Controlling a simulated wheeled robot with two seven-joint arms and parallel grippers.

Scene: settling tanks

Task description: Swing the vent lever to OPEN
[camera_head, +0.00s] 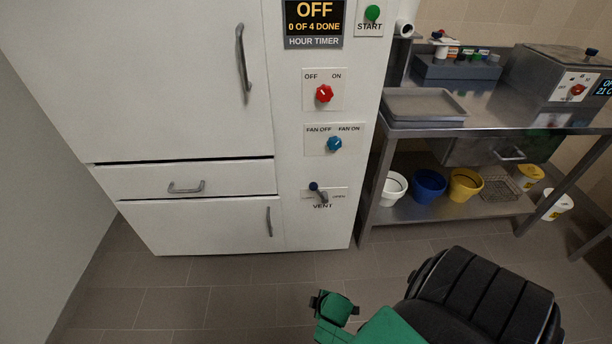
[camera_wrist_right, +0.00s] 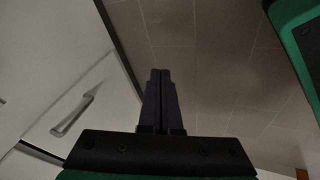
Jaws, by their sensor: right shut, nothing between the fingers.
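The vent lever (camera_head: 319,193) is a short grey lever with a dark blue knob, on a small plate low on the white cabinet's control column. Its knob end points up and to the left. Small lettering, too small to read surely, stands to the right of the lever, and VENT is printed below it. My right gripper (camera_wrist_right: 161,74) shows in the right wrist view with its two dark fingers together and nothing between them. It is over the tiled floor, apart from the lever, which is not in that view. My left gripper is not in view.
Above the lever are a blue fan knob (camera_head: 334,143), a red knob (camera_head: 324,93) and a green START button (camera_head: 372,13). A steel bench (camera_head: 440,122) with buckets below stands at the right. The floor (camera_head: 230,290) before the cabinet is clear. A cabinet handle (camera_wrist_right: 72,117) shows in the wrist view.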

